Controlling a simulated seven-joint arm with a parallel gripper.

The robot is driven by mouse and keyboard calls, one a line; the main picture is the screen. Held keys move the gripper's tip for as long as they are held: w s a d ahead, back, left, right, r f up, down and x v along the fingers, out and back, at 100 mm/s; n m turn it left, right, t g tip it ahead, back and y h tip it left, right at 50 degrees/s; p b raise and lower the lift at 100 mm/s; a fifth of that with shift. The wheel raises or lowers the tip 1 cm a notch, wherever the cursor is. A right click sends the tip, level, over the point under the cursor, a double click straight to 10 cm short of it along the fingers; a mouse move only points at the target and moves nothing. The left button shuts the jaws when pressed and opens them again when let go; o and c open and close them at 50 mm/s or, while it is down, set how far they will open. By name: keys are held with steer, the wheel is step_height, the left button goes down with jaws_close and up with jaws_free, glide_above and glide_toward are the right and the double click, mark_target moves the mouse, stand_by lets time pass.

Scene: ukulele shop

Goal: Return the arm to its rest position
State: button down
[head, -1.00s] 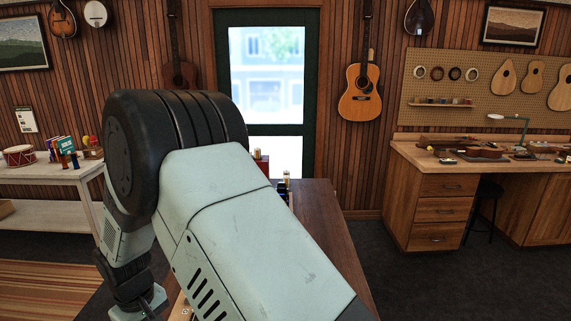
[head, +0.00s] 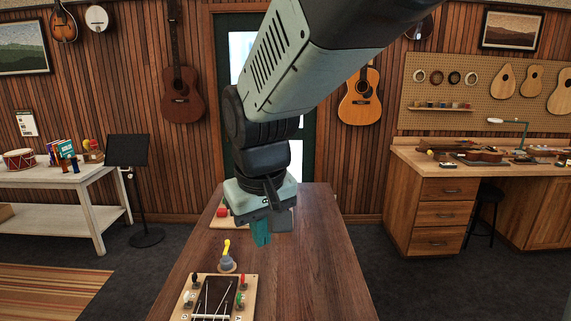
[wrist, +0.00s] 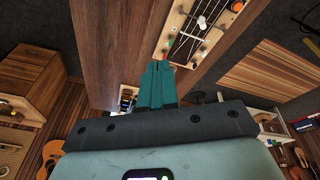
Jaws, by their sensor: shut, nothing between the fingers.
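My gripper (head: 261,235) hangs down over the brown table (head: 318,262) in the head view, in front of the door. Its teal fingers are together with nothing between them. The closed fingers also show in the wrist view (wrist: 158,75). My arm comes in from the top right of the head view, bent down at the wrist. The gripper is apart from the wooden board with strings and coloured pegs (head: 212,297) at the table's near end.
A grey thing with a yellow top (head: 227,258) stands behind the board. A small board with a red item (head: 222,212) lies at the table's far left, partly hidden. A music stand (head: 129,155) stands left. The table's right side is clear.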

steer(key=s+d+r+m+t, duration=0.1)
steer(key=s+d+r+m, duration=0.1)
steer(key=s+d, duration=0.5)
steer(key=s+d+r+m+t, duration=0.1)
steer(key=s+d+r+m, duration=0.2)
steer(key=s+d, duration=0.5)
steer(key=shift+s+r+m+t+h, duration=0.3)
steer(key=shift+s+r, duration=0.05)
steer(key=shift+r, duration=0.15)
